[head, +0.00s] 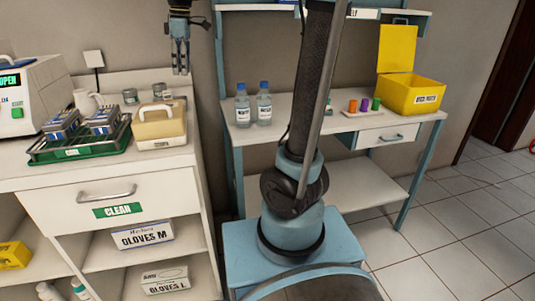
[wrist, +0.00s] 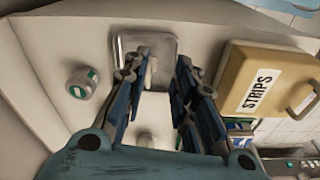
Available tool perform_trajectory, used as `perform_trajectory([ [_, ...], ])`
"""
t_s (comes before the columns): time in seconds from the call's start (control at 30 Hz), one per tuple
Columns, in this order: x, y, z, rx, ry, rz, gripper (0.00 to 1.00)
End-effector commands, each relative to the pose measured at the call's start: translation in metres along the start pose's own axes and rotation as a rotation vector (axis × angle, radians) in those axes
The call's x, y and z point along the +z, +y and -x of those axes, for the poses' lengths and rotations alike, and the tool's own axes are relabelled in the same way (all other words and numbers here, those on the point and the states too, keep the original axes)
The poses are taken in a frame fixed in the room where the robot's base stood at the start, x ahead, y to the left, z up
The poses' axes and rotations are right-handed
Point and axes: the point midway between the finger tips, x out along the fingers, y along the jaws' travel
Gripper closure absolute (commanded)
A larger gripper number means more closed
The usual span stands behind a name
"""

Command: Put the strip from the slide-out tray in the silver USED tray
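My gripper (head: 180,70) hangs fingers-down above the back right of the left counter. In the wrist view its two blue fingers (wrist: 160,70) stand apart with a gap between them. A silver tray (wrist: 165,44) lies on the counter beyond the fingertips; no USED label is readable. A small pale piece (wrist: 151,72) shows by the left finger at the tray; I cannot tell whether it is a strip. The tan STRIPS box (wrist: 232,62) stands right of the tray, and in the head view (head: 160,130) it is closed. No slide-out tray is clearly visible.
Small jars (head: 130,96) stand near the tray; one shows left of it in the wrist view (wrist: 83,82). A green rack (head: 75,148) holds blue-topped boxes. Two bottles (head: 243,105) and a yellow bin (head: 415,95) stand on the other desk.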

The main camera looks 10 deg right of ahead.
Motion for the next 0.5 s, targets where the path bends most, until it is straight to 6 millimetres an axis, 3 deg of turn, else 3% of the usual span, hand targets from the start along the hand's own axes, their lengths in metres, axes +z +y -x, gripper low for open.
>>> perform_trajectory([
  [0.1,0.047,-0.014,-0.011,0.022,0.0,-0.141,0.75],
  [0.5,0.175,-0.077,-0.066,0.092,0.007,-0.603,0.75],
])
